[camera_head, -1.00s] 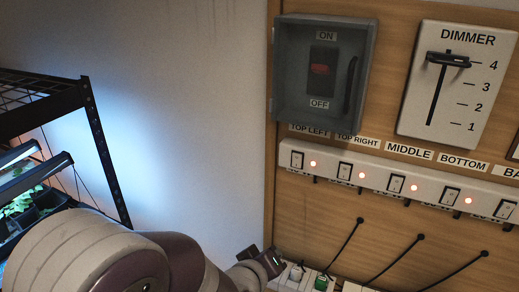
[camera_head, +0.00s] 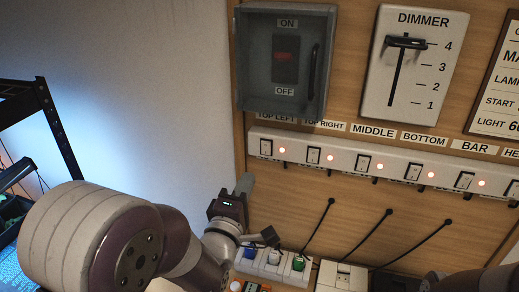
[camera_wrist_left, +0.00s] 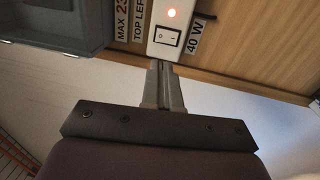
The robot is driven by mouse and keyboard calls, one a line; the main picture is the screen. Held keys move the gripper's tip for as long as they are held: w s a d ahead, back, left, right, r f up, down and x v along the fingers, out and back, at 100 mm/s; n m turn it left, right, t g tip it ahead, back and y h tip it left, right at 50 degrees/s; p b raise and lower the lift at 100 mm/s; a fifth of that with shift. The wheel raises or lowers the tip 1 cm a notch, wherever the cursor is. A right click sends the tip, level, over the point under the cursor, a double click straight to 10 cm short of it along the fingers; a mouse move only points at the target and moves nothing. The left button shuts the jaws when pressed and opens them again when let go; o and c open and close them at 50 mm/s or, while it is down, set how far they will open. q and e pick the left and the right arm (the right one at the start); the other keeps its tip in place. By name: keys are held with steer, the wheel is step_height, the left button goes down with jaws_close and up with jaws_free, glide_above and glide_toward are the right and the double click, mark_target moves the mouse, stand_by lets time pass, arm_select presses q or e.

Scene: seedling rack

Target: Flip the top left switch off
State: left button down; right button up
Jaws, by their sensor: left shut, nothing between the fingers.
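The top left switch (camera_head: 266,147) is a small white rocker at the left end of the white switch strip (camera_head: 342,154), below the TOP LEFT label (camera_head: 276,118). The lamp (camera_head: 282,150) beside it glows orange-red. In the left wrist view the switch (camera_wrist_left: 166,36) and its lit lamp (camera_wrist_left: 172,13) lie just beyond my fingertips. My left gripper (camera_head: 245,182) is shut and empty, a little below and left of the switch in the head view. The left wrist view shows its fingers (camera_wrist_left: 162,66) together, pointing at the strip's end; I cannot tell whether they touch it.
A grey switch box (camera_head: 285,60) with ON and OFF marks hangs above the strip, with a dimmer (camera_head: 413,65) to its right. Several other switches have lit lamps. Plugs, sockets and black cables (camera_head: 318,225) lie below. A black rack (camera_head: 40,115) stands at left.

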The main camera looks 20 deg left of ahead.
mark_target(263, 145)
arm_select(q)
steer(key=w+p, duration=0.1)
steer(key=w, duration=0.2)
steer(key=w+r+p, duration=0.1)
steer(key=w+p, duration=0.1)
steer(key=w, duration=0.1)
steer(key=w+p, duration=0.2)
steer(key=w, duration=0.1)
steer(key=shift+w+d+r, duration=0.1)
steer(key=shift+w+r, duration=0.1)
steer(key=shift+w, duration=0.15)
steer(key=shift+w+d+f, duration=0.1)
steer(key=shift+w, duration=0.25)
